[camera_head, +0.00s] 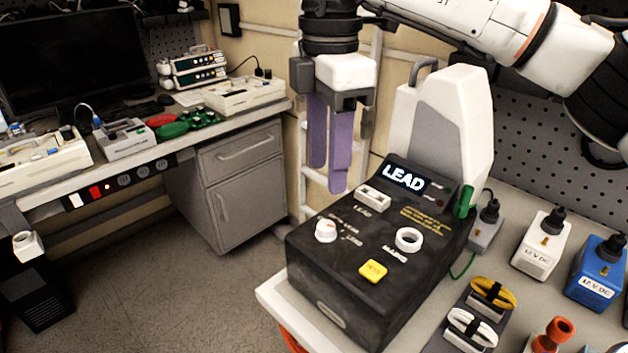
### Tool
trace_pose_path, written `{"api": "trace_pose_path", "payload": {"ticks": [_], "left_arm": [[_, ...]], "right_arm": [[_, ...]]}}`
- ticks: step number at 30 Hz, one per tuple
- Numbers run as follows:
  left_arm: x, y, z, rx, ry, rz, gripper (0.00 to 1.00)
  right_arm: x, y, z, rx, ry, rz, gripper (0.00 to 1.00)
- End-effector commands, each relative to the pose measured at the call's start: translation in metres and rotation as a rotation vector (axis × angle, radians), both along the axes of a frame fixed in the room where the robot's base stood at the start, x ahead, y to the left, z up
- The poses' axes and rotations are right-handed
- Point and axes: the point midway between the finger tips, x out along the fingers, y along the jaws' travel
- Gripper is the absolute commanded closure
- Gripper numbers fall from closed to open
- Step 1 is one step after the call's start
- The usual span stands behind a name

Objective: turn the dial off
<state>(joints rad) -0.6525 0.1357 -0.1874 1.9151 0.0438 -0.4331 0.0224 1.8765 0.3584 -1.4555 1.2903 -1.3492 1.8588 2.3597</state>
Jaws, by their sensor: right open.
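A black control box (375,262) with a lit "LEAD" display (404,179) sits on the bench at the right. On its top face are a round white dial (326,230) with printed labels beside it, a white ring-shaped knob (408,240), a yellow button (373,270) and a small white switch block (373,198). The labels are too small to read surely, so the dial's setting cannot be told. My right gripper (329,178) has purple fingers pointing down; it is open, empty and above and behind the dial, apart from it. My left gripper is not in view.
A white and grey housing (440,125) rises behind the box. White and blue adapters (596,272) and coiled cables (472,327) lie to its right. A left-hand workbench (220,128) holds instruments. The floor between the benches is clear.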

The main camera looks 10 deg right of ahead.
Motion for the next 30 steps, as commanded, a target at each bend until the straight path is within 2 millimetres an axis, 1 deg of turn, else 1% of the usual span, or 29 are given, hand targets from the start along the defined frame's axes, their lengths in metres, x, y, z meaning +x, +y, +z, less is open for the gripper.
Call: {"api": "trace_pose_path", "payload": {"ticks": [4, 8, 12, 15, 18, 22, 25, 30], "left_arm": [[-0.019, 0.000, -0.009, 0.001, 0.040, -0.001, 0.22], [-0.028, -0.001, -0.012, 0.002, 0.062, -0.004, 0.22], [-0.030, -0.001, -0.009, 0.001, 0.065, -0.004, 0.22], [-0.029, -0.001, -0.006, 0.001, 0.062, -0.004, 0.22], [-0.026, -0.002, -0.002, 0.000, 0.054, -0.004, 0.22], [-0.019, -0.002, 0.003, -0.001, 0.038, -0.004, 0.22], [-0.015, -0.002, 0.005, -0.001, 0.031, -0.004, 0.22], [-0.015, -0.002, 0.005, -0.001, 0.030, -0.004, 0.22]], "right_arm": [[0.000, -0.001, -0.014, -0.002, 0.003, 0.001, 0.56], [-0.001, -0.001, -0.037, -0.002, 0.004, 0.001, 0.56], [-0.001, -0.001, -0.064, -0.001, 0.005, 0.001, 0.56], [-0.001, -0.001, -0.080, -0.001, 0.005, 0.001, 0.56], [-0.001, 0.000, -0.091, 0.000, 0.002, 0.001, 0.56], [-0.001, 0.000, -0.100, 0.001, 0.001, 0.001, 0.56], [-0.001, 0.000, -0.102, 0.000, 0.001, 0.001, 0.56], [-0.001, 0.000, -0.102, 0.000, 0.001, 0.001, 0.56]]}}
